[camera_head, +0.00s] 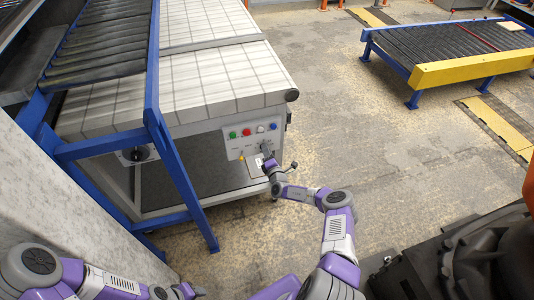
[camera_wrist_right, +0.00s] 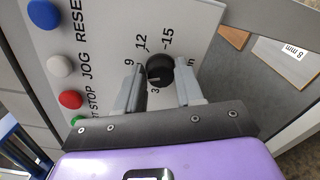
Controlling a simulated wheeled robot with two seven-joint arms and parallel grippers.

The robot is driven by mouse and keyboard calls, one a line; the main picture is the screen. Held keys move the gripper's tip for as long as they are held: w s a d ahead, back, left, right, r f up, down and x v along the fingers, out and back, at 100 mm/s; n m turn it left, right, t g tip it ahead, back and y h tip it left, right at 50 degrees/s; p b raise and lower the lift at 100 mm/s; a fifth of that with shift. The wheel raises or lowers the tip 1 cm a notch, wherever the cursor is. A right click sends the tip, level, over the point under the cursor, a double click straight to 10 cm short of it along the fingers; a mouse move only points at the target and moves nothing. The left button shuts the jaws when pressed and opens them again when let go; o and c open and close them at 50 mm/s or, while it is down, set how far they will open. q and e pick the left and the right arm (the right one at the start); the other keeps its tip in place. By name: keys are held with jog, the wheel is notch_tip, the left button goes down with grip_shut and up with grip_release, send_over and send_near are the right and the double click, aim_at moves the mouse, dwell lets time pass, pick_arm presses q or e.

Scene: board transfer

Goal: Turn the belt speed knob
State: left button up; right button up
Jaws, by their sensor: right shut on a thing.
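The belt speed knob (camera_wrist_right: 160,68) is a black round knob on a light grey control panel (camera_wrist_right: 105,50). In the right wrist view it sits between the two grey fingers of my right gripper (camera_wrist_right: 161,76), which is shut on it. Printed numbers such as 9, 12 and 15 stand around the knob. In the head view my right gripper (camera_head: 268,160) is at the front of the panel (camera_head: 237,147) and hides most of the knob.
Green (camera_head: 232,135), red (camera_wrist_right: 70,99), white (camera_wrist_right: 59,66) and blue (camera_wrist_right: 44,14) buttons sit beside the knob. A blue frame leg (camera_head: 185,180) stands left of the panel. A roller conveyor (camera_head: 440,50) is at the far right. The floor between is open.

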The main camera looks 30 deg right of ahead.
jog(key=shift+a+f+m+b, duration=0.1)
jog(key=shift+m+b, duration=0.1)
jog(key=shift+m, duration=0.8)
jog(key=shift+f+m+b, duration=0.1)
jog(key=shift+m+b, duration=0.05)
jog(key=shift+m, duration=0.85)
jog(key=o, duration=1)
jog(key=shift+r, duration=0.1)
jog(key=p+v, duration=0.3)
jog(key=v, duration=0.4)
jog(key=shift+s, duration=0.3)
